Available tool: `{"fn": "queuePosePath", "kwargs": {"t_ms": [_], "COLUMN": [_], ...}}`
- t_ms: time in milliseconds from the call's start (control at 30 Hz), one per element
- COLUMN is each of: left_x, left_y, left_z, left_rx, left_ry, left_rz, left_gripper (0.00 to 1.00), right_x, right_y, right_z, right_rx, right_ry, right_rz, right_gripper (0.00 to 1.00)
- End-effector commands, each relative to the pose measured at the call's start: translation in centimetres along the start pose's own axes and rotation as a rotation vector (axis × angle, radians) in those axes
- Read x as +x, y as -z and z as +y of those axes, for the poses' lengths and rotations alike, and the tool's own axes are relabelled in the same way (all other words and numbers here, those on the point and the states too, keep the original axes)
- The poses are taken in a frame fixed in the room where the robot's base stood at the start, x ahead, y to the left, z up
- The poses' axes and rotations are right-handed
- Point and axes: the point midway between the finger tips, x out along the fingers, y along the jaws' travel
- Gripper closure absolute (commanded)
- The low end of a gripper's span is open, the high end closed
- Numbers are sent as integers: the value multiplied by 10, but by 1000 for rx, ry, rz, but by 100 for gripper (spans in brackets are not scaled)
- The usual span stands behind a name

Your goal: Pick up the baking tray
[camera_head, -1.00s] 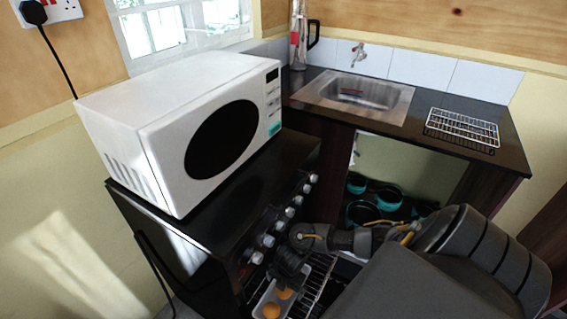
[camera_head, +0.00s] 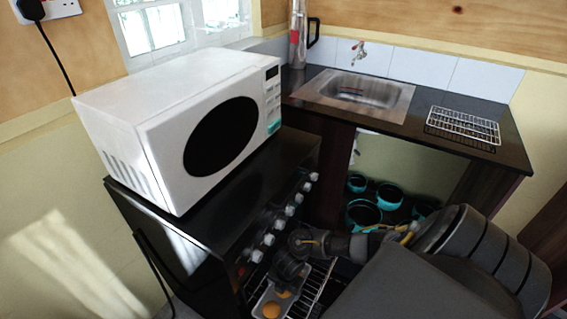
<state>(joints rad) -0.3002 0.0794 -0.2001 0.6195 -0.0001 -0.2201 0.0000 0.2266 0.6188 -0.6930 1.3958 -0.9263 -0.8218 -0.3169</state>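The grey baking tray (camera_head: 257,299) lies on the wire oven rack at the bottom centre of the head view, with round orange-brown baked items (camera_head: 271,310) in it. My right arm comes in from the right and its gripper (camera_head: 287,278) points down at the tray's far end, over or touching it. The gripper partly covers the tray and one baked item. The fingertips are dark and small, so I cannot tell whether they are open or closed on the tray's rim. My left gripper is not in view.
The oven rack (camera_head: 322,284) extends out below the black stove (camera_head: 262,181) and its row of knobs (camera_head: 268,239). A white microwave (camera_head: 185,125) stands on the stove. The counter with the sink (camera_head: 358,92) and a wire rack (camera_head: 463,127) is behind. Teal pots (camera_head: 364,213) sit underneath.

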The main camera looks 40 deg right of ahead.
Motion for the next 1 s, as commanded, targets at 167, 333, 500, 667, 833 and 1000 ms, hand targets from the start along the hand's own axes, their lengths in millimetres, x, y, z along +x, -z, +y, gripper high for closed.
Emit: {"fn": "queuePosePath", "kwargs": {"t_ms": [167, 333, 500, 667, 833, 1000], "left_x": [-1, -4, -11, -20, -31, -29], "left_y": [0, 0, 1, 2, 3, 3], "left_z": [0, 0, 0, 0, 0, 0], "left_rx": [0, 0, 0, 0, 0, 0], "left_ry": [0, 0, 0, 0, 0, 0], "left_rz": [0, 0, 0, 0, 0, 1], "left_gripper": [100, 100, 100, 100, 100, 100], "right_x": [-4, -16, -37, -62, -98, -115], "right_y": [0, 0, -1, -2, -2, -4], "right_z": [1, 2, 0, -17, -41, -79], "right_rx": [0, -2, -2, -3, -4, -3], "right_ry": [-1, -2, -1, -1, -1, 3], "right_rz": [0, 0, 0, -2, -2, -2], "right_gripper": [42, 42, 42, 42, 42, 42]}}
